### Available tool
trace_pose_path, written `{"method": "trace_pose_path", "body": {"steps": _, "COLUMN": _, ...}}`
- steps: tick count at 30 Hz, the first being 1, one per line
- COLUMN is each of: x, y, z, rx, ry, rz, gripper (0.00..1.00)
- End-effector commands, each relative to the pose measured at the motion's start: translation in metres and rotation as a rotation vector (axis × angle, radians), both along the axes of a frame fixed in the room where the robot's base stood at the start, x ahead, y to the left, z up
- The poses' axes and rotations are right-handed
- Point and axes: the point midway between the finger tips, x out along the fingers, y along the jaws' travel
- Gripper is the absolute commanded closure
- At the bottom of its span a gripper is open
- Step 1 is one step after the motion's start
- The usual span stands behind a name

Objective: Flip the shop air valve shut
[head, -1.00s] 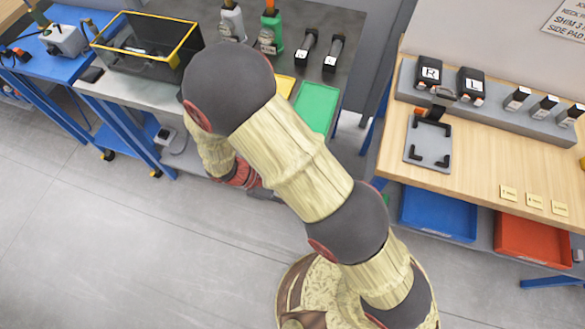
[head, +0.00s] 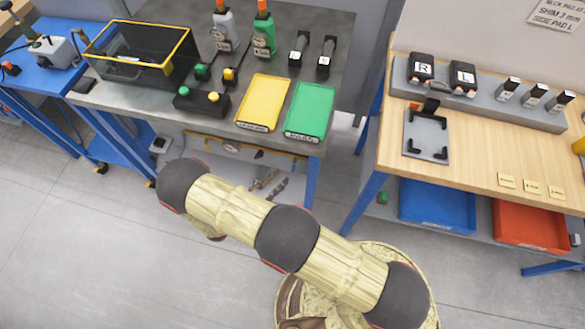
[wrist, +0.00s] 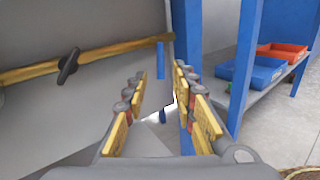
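The shop air valve shows in the wrist view as a dark handle (wrist: 68,65) on a yellow pipe (wrist: 105,52) along a grey panel. The handle is tilted steeply across the pipe, left of my gripper (wrist: 160,108). My gripper is open, with nothing between its fingers, and is apart from the valve. In the head view the yellowish pipe (head: 265,153) runs under the front of the grey bench, with the small dark handle (head: 232,147) on it. My gripper is mostly hidden by my arm in the head view.
Blue bench legs (wrist: 187,40) stand just right of my gripper. Beyond them, a shelf holds a blue bin (wrist: 255,70) and a red bin (wrist: 283,52). A yellow tray (head: 263,102) and a green tray (head: 310,110) lie on the grey bench above. Open floor lies in front.

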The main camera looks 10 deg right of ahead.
Motion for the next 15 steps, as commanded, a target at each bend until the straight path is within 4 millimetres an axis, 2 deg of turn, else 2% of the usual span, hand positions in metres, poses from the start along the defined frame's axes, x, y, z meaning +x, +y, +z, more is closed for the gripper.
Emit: {"method": "trace_pose_path", "body": {"steps": 15, "x": 0.039, "y": -0.056, "z": -0.001, "rx": 0.002, "ry": 0.000, "rz": -0.006, "gripper": 0.73}}
